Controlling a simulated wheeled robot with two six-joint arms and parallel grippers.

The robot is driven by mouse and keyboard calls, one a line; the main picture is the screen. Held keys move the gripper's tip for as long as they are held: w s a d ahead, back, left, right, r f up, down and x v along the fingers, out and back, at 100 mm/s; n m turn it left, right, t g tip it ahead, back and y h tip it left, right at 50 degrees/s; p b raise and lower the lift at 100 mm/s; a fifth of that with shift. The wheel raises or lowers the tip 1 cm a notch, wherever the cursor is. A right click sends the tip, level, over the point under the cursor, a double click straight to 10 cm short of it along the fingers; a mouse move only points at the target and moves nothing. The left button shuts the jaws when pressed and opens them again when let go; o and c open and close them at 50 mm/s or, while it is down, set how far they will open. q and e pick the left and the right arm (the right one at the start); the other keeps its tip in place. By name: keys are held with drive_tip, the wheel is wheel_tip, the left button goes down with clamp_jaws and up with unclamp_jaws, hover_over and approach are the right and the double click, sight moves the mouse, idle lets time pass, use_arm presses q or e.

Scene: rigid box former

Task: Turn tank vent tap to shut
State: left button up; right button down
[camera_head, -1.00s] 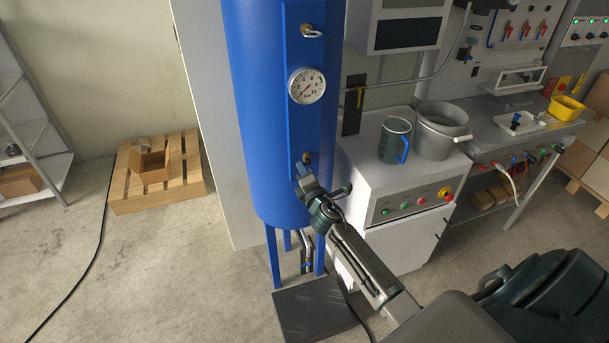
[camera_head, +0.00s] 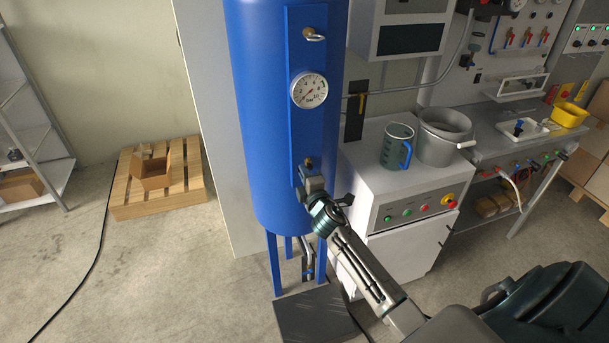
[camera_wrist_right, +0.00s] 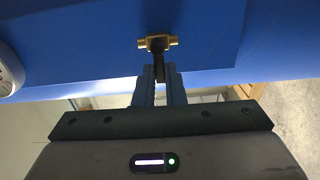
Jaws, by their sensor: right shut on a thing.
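The blue tank (camera_head: 255,120) stands upright in the middle of the head view, with a flat blue panel and a round gauge on its front. The tank vent tap (camera_head: 308,162), a small brass fitting, sits low on that panel. In the wrist view the brass tap body (camera_wrist_right: 157,43) lies crosswise, with a dark handle (camera_wrist_right: 158,66) running from it toward my gripper. My right gripper (camera_wrist_right: 159,72) is shut on that handle; it also shows at the panel in the head view (camera_head: 303,178). The fingers partly hide the handle. My left gripper is not in view.
The pressure gauge (camera_head: 309,90) is above the tap, with a ring-shaped fitting (camera_head: 314,36) higher up. A grey cabinet (camera_head: 400,225) right of the tank carries a measuring jug (camera_head: 396,147) and a bucket (camera_head: 442,140). A wooden pallet (camera_head: 160,205) lies at left. Floor at front left is mostly clear.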

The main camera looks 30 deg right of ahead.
drive_tip(key=c, duration=1.5)
unclamp_jaws()
drive_tip(key=b+v, duration=0.2)
drive_tip(key=v, duration=0.8)
drive_tip(key=shift+s+b, duration=0.3)
drive_tip(key=shift+s, duration=0.1)
